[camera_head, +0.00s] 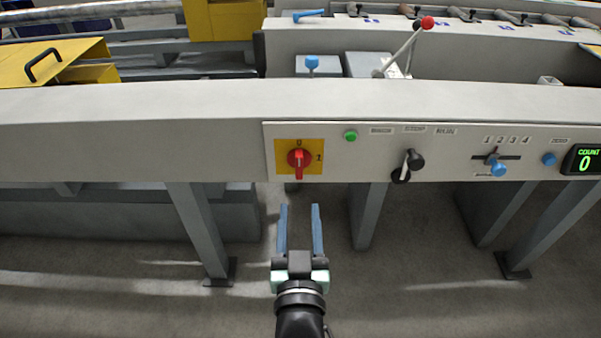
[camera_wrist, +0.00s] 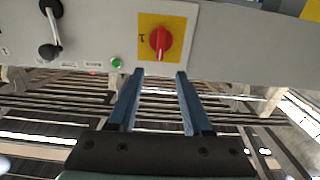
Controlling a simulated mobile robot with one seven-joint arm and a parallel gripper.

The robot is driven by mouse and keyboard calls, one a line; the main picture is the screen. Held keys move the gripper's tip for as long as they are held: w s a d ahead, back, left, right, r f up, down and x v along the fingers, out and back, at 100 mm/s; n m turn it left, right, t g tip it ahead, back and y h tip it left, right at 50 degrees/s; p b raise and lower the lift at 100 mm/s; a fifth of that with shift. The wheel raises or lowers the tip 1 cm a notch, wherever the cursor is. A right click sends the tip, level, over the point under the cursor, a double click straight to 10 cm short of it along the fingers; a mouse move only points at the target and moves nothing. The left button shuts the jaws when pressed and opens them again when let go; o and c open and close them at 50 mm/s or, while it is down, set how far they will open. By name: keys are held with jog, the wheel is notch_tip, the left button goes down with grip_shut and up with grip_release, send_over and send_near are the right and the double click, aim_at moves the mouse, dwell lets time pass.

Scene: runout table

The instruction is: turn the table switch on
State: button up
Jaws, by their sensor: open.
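The table switch is a red rotary knob (camera_head: 299,158) on a yellow plate (camera_head: 282,146) on the front panel. Its grip stands vertical, in line with the "0" mark above it; a "1" mark is at its right. In the wrist view, which looks turned over, the red knob (camera_wrist: 160,40) sits just beyond the fingertips, with the "1" at its left. My gripper (camera_head: 300,208) is open and empty, below the knob in the head view. Its two blue fingers also show in the wrist view (camera_wrist: 160,72), apart from the knob.
Right of the switch on the panel are a green button (camera_head: 351,136), a black-knobbed lever (camera_head: 408,165), a blue slider knob (camera_head: 498,170), a blue button (camera_head: 549,159) and a counter (camera_head: 583,160) reading 0. Grey table legs stand below; the space around my gripper is clear.

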aim_at(299, 164)
jog(key=w+b, duration=0.3)
jog(key=w, duration=0.9)
jog(key=shift+w+r+b, duration=0.1)
jog(key=shift+w+b, duration=0.25)
grip_shut()
